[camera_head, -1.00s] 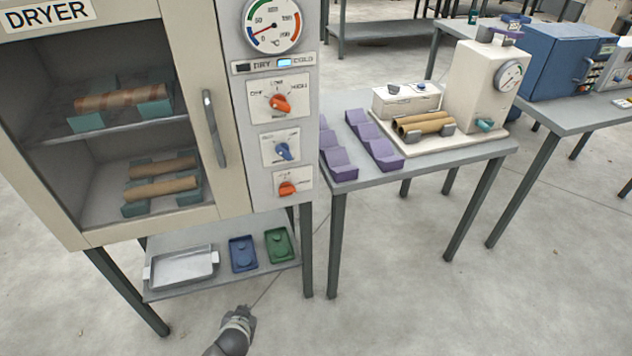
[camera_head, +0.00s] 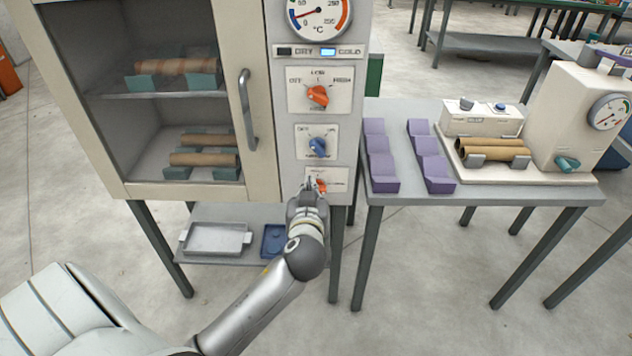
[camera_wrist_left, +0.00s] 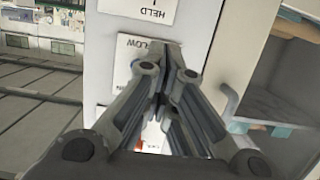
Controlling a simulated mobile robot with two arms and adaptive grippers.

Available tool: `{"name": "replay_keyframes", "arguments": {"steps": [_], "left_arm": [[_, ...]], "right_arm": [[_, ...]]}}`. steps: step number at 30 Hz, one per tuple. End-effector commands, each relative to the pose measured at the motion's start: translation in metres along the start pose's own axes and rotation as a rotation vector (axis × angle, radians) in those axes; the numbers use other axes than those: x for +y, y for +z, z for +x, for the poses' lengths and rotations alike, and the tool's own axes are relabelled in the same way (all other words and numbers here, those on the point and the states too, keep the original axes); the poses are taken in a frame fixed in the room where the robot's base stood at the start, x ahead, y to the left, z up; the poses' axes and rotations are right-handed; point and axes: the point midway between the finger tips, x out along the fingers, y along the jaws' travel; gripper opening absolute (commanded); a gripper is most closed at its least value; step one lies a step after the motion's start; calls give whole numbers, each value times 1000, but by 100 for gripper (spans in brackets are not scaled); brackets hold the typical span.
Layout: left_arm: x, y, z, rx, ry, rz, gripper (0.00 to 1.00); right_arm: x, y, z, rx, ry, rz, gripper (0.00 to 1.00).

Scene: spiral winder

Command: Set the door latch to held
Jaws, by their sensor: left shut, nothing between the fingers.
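The dryer's lowest plate carries an orange knob (camera_head: 319,186). My left gripper (camera_head: 309,184) is directly in front of that plate, its fingers together and empty, covering part of the plate. I cannot tell whether the fingertips touch the knob. In the left wrist view the lowest plate (camera_wrist_left: 140,10) is at the top edge and reads "HELD" upside down; its knob is not visible there. My right gripper is not in view.
A blue knob (camera_head: 317,146) and a larger orange knob (camera_head: 318,96) are above on the panel. The closed dryer door's handle (camera_head: 248,110) is to the left. A table (camera_head: 480,195) with purple racks (camera_head: 382,170) stands close on the right.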

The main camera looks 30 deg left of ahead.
Motion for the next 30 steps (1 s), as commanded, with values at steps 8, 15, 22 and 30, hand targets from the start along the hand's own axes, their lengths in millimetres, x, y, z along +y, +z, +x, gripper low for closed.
{"name": "replay_keyframes", "arguments": {"steps": [8, 15, 22, 30], "left_arm": [[1, -1, 11, 0, 0, 3, 0], [0, -2, 52, 0, -2, 5, 0], [0, -1, 90, -1, 0, 5, 0], [0, 29, 107, -4, 0, 4, 0]], "right_arm": [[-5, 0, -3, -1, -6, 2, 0], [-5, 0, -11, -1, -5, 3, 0], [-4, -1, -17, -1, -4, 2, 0], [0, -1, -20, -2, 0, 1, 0]]}}
